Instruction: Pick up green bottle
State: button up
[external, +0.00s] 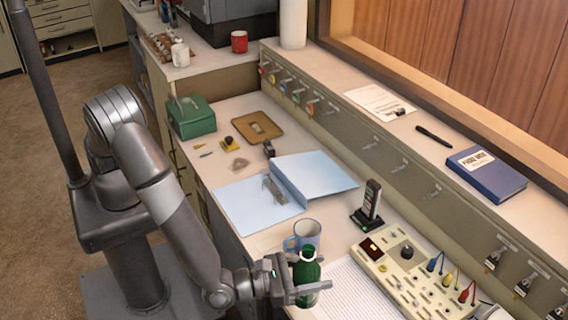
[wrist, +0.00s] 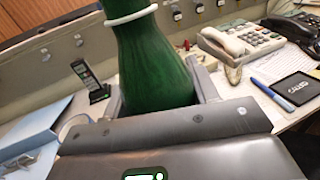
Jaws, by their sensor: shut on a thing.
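The green bottle (external: 306,272) stands near the front of the console desk, with a pale ring at its neck. In the wrist view the bottle (wrist: 152,62) fills the upper middle, upright with a slight tilt in the picture. My gripper (external: 303,288) is shut on the bottle's body, one finger on each side. In the wrist view my gripper's fingers (wrist: 160,100) lie at both sides of the bottle. The bottle's base is hidden, so I cannot tell whether it touches the desk.
A blue-grey mug (external: 307,232) stands right behind the bottle. A black handheld radio (external: 371,200) and a beige control panel (external: 405,270) are to the right. An open blue folder (external: 316,172) lies farther back. A desk phone (wrist: 240,40) shows in the wrist view.

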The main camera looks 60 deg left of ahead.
aim_at(297, 275)
jog(key=shift+s+d+r, duration=0.1)
jog(key=shift+s+r, duration=0.3)
jog(key=shift+s, duration=0.3)
jog(key=shift+s+d+r, duration=0.1)
jog(key=shift+s+r, duration=0.3)
jog(key=shift+s, duration=0.25)
jog(key=shift+s, duration=0.1)
jog(key=shift+r, duration=0.15)
dwell(1.6)
